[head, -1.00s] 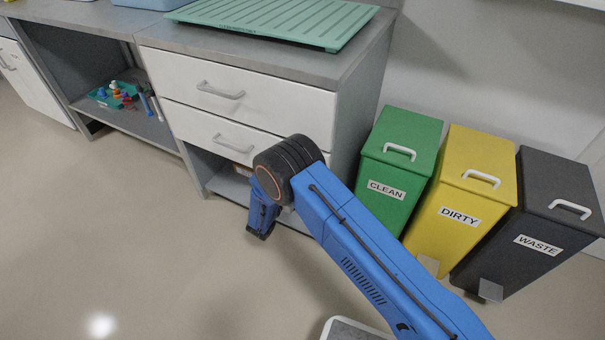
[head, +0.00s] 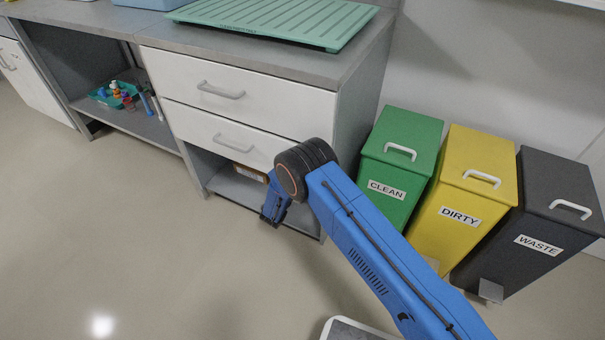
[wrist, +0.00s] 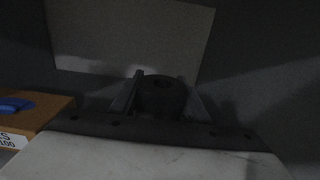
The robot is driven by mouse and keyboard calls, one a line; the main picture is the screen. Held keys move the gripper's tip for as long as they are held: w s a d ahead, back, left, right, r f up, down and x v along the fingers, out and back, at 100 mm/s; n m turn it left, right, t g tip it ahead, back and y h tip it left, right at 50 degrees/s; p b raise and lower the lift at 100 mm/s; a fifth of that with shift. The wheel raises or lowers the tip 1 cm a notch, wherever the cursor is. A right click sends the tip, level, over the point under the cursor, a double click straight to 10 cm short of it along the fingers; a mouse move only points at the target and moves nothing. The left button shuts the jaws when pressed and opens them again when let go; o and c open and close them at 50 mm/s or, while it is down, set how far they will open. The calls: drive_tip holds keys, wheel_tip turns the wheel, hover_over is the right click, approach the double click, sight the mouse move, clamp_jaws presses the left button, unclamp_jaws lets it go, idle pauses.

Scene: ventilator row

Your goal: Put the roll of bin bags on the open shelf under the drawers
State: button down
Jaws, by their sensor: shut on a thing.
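In the wrist view my gripper (wrist: 161,80) is shut on a dark roll (wrist: 163,95), the roll of bin bags, with a finger on each side and the roll's hollow end showing. In the head view my wrist hides the fingers and the roll. The open shelf (head: 232,187) lies under two white drawers in the grey cabinet. My wrist is at the right part of the shelf's front opening. In the dark wrist view I cannot tell whether the roll touches the shelf.
A cardboard box (head: 250,173) stands on the shelf; it shows left of my gripper in the wrist view (wrist: 40,110), with something blue on top. Green (head: 400,160), yellow (head: 463,195) and dark grey (head: 535,215) bins stand right of the cabinet.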

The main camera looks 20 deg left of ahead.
drive_tip(key=c, duration=1)
unclamp_jaws()
drive_tip(key=shift+f, duration=0.1)
drive_tip(key=s+a, duration=0.1)
drive_tip(key=s, duration=1.1)
